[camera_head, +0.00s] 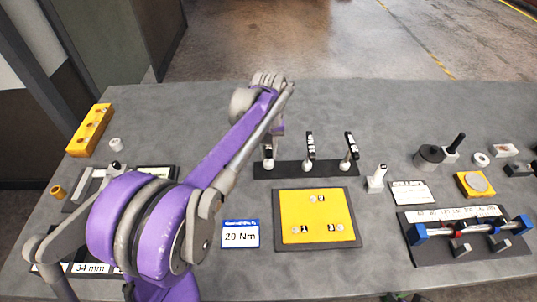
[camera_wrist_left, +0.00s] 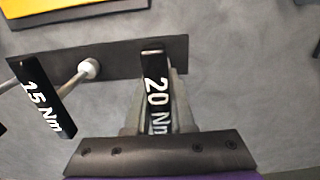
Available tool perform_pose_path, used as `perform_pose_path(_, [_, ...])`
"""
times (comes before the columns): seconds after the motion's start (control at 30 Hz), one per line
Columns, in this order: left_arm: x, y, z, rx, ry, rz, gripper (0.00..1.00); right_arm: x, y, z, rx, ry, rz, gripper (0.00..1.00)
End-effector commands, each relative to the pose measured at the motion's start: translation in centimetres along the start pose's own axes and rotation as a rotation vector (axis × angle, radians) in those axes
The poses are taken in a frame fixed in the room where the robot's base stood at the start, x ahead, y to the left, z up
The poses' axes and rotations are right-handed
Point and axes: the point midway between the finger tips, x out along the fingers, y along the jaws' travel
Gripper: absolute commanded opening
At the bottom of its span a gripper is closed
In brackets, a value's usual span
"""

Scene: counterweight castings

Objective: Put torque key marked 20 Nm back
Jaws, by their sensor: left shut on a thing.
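The torque key marked 20 Nm (camera_wrist_left: 156,92) is a black tag-like handle with white lettering. My left gripper (camera_wrist_left: 158,105) is shut on it. In the head view my left gripper (camera_head: 277,128) is over the left end of the dark key rack (camera_head: 306,170), and the arm partly hides the key there. In the wrist view the key overlaps the rack's end (camera_wrist_left: 110,57); I cannot tell whether it is fully seated. A key marked 15 Nm (camera_wrist_left: 44,98) stands beside it, the middle key (camera_head: 310,147) in the head view. My right gripper is not in view.
A third key (camera_head: 351,146) stands at the rack's right end. A yellow plate (camera_head: 318,210) and a 20 Nm card (camera_head: 240,235) lie in front. A small white block with a black-tipped pin (camera_head: 376,180) is to the right. The table behind the rack is clear.

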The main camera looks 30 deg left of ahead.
Motion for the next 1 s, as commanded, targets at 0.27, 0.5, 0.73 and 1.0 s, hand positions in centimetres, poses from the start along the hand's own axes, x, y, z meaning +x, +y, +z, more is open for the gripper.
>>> perform_pose_path(0.27, [1.3, 0.0, 0.0, 0.0, 0.0, 0.0, 0.0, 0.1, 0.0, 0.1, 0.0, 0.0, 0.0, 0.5])
perform_pose_path(0.5, [1.8, 0.0, 0.0, 0.0, 0.0, 0.0, 0.0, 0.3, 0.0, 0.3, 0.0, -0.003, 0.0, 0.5])
perform_pose_path(0.73, [1.6, 0.0, 0.0, 0.0, 0.0, 0.0, 0.52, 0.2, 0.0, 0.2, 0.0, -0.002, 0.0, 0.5])
perform_pose_path(1.0, [1.4, 0.0, 0.0, 0.0, 0.001, 0.0, 0.52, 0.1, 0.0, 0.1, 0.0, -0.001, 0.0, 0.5])
